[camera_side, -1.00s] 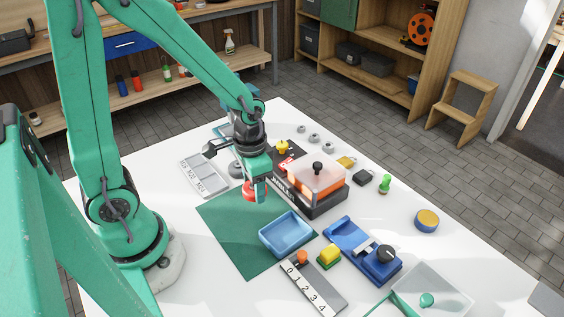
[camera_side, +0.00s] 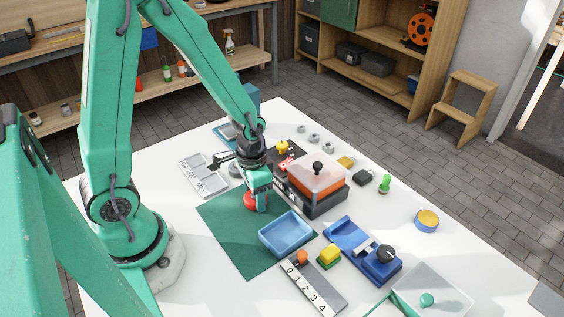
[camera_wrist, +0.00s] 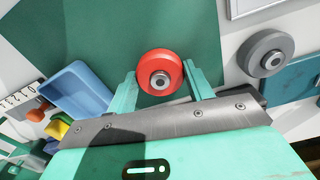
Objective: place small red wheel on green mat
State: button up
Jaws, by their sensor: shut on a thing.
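The small red wheel (camera_wrist: 160,73) is between the two fingers of my gripper (camera_wrist: 159,82) in the wrist view, its metal hub facing the camera. In the side view the wheel (camera_side: 252,201) is at the fingertips of my gripper (camera_side: 261,204), over the upper right part of the green mat (camera_side: 238,243). My gripper is shut on the wheel. I cannot tell whether the wheel touches the mat. The mat also fills much of the wrist view (camera_wrist: 105,40).
A blue tray (camera_side: 287,235) sits on the mat's right part. A black and orange box with a knob (camera_side: 316,180) stands right of my gripper. A grey wheel (camera_wrist: 266,56) lies off the mat. A grey marked tray (camera_side: 204,177) lies behind the mat. The mat's front left is clear.

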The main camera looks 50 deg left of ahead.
jog(key=shift+f, duration=0.15)
jog(key=o, duration=1)
notch_tip(320, 180, up, 12)
dwell(0.8)
jog(key=shift+r, duration=0.2)
dwell(0.3)
jog(key=s+r+n+t, duration=0.1)
jog(key=s+r+t, duration=0.4)
jog(key=r, duration=0.6)
jog(key=shift+s+r+n+t, duration=0.3)
jog(key=shift+s+n, duration=0.1)
jog(key=shift+s, duration=0.15)
